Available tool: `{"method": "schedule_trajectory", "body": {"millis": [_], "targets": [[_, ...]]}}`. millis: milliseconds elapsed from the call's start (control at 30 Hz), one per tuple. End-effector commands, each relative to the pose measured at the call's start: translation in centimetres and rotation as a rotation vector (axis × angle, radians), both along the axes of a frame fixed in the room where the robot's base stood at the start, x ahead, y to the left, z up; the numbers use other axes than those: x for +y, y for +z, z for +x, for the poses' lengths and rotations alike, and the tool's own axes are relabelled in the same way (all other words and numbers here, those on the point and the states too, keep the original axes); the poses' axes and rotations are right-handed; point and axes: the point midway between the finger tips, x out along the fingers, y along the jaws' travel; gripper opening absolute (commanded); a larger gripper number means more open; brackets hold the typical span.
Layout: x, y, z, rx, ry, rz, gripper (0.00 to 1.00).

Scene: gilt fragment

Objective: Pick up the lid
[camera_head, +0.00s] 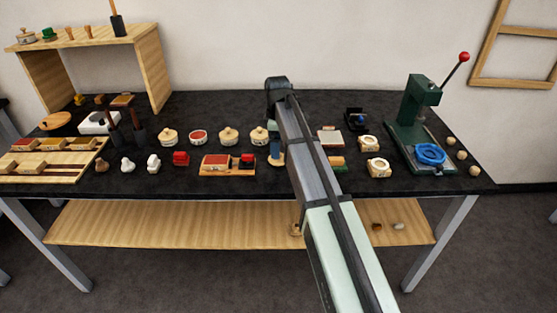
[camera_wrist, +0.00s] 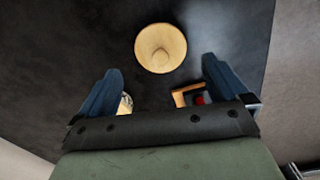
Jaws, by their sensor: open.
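A round, cream-coloured lid with a central knob (camera_wrist: 160,48) shows from above in the wrist view, on the dark tabletop. It lies ahead of my gripper (camera_wrist: 160,82), whose two blue fingers are spread apart with nothing held between them. In the head view my arm crosses the table, and a blue finger of my gripper (camera_head: 275,150) shows low near the middle. Similar cream lidded pots stand beside it, one close by (camera_head: 259,134) and others further left (camera_head: 228,135) (camera_head: 168,136). I cannot tell which of these lids the wrist view shows.
An open pot with red contents (camera_head: 198,136) stands between lidded pots. A wooden tray with red blocks (camera_head: 228,165) lies in front. A green lever press (camera_head: 412,120) with a blue ring (camera_head: 431,153) stands at right. A wooden shelf stand (camera_head: 150,65) rises at back left.

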Motion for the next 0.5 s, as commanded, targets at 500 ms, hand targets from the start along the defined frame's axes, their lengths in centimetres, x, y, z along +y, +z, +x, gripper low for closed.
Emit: {"method": "schedule_trajectory", "body": {"millis": [500], "targets": [[-0.1, -4.8, -0.2, 0.0, -0.001, 0.0, 1.0]]}}
